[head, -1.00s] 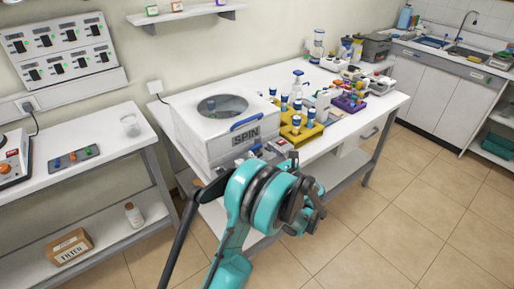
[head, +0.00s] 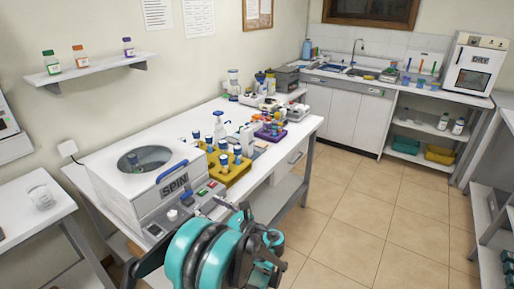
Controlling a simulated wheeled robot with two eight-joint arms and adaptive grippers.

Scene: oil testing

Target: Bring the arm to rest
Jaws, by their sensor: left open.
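My left arm, teal and black, comes up from the bottom edge in front of the white bench. Its left gripper (head: 224,208) shows only in part beyond the thick wrist joints, in front of the right end of the centrifuge's front panel. The gripper is open with nothing seen in it. Its fingertips are small and mostly hidden, and I cannot tell how close they are to the panel. The white centrifuge marked SPIN (head: 115,190) stands on the bench, its round lid window on top and a blue handle in front. My right gripper is not in view.
A yellow rack (head: 238,175) with blue-capped tubes stands right of the centrifuge. A purple rack (head: 270,134) and bottles are further back on the bench (head: 290,140). Tiled floor (head: 370,215) is clear to the right. A DRY oven (head: 474,66) stands at the back right.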

